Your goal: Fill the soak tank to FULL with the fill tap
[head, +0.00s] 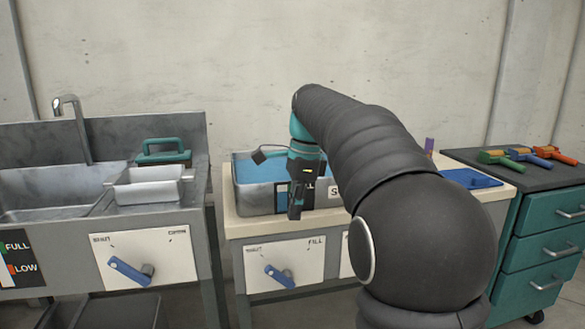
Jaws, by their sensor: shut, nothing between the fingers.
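The soak tank (255,200) is a grey metal tub with blue liquid in it, on a pale-topped bench at the centre. A dark label on its front is partly hidden by my gripper. The fill tap (280,276) is a blue lever on a white panel below the tank, marked FILL at its upper right. The lever slants, its blue end to the upper left. My gripper (295,213) points down, shut and empty, in front of the tank and above the fill tap, apart from the lever. My arm hides the tank's right part.
A metal sink (50,190) with a faucet stands at left, with a second blue lever (130,272) and a FULL/LOW gauge (15,258) on its front. A teal drawer cabinet (545,235) holding coloured tools (525,155) stands right.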

